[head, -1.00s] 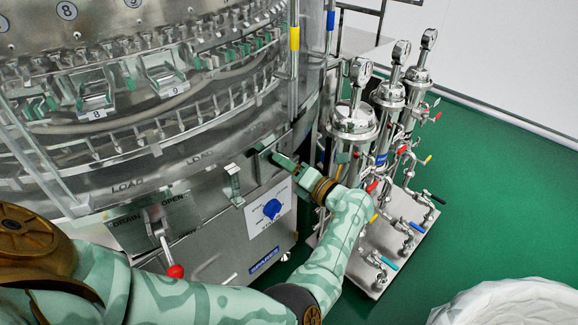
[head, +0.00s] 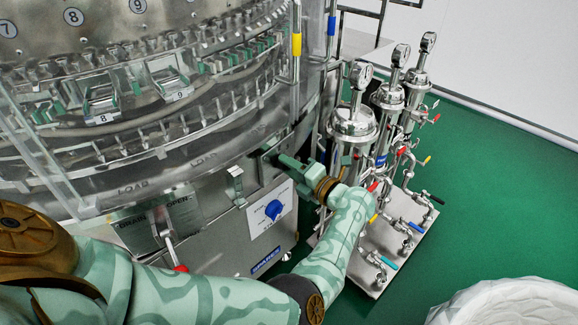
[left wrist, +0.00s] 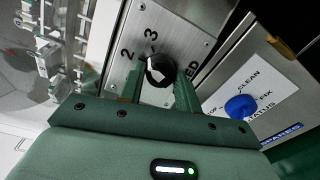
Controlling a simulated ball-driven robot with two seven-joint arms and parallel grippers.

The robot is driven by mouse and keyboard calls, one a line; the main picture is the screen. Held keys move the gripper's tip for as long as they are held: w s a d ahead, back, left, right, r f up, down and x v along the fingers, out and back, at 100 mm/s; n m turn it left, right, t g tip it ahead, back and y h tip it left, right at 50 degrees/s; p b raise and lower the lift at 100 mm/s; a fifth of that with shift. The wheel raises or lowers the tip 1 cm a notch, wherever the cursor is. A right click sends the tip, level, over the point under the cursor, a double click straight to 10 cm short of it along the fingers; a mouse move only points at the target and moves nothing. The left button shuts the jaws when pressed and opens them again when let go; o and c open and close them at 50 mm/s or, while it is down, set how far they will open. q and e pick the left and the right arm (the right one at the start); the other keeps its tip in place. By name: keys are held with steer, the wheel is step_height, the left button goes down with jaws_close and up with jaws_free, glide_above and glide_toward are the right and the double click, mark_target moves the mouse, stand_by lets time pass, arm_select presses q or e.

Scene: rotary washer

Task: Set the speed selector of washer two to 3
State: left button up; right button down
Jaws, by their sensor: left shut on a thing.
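The speed selector is a black round knob (left wrist: 160,71) with a white mark, on a metal plate (left wrist: 180,32) printed with 2, 3 and the end of a word reading "ED". I cannot tell for sure which number the mark points at. My left gripper (left wrist: 157,90) has its two green fingers on either side of the knob, shut on it. In the head view my left gripper (head: 283,160) is at the washer's front (head: 208,234), upper right of the blue knob, and it hides the selector. My right gripper is not in view.
A blue knob (head: 273,209) on a white label (head: 287,197) sits just below my left gripper; it also shows in the left wrist view (left wrist: 240,106). A red-tipped lever (head: 181,268) is partly behind my arm. Filter columns (head: 352,122) with gauges and valves stand right.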

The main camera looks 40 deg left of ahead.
arm_select(q)
steer(key=shift+m+h+p, duration=0.3)
steer(key=shift+m+p, duration=0.1)
steer(key=shift+m, duration=1.8)
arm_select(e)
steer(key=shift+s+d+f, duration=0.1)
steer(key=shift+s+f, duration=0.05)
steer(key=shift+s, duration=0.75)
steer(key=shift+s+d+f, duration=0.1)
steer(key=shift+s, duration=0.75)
arm_select(q)
steer(key=shift+g, duration=0.4)
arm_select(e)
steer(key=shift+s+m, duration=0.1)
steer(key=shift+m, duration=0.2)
arm_select(q)
steer(key=o, duration=1)
steer(key=shift+w, duration=0.1)
